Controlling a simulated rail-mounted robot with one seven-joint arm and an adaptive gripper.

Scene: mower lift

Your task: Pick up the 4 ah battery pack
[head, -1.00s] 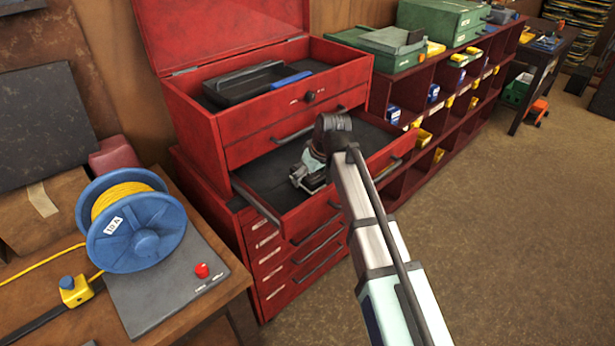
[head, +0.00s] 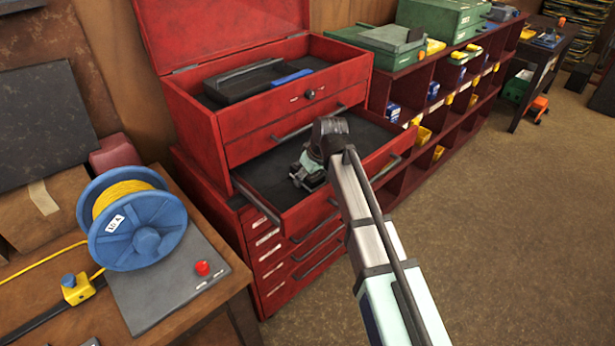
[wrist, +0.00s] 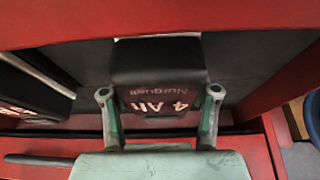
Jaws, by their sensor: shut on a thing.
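The 4 Ah battery pack (wrist: 158,72) is a black block with pale "4 Ah" lettering, seen in the wrist view between the two fingers of my gripper (wrist: 160,103). The fingers are shut on its sides. Dark drawer floor shows around it; I cannot tell whether it still touches that floor. In the head view my gripper (head: 308,178) is low inside the open red drawer (head: 257,190), and my arm and wrist hide the pack.
Another dark block with pale lettering (wrist: 32,88) lies to the left in the wrist view. The red drawer walls enclose the gripper. The open top compartment (head: 228,112) stands above and behind. A blue cable reel (head: 145,240) is on the bench at left.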

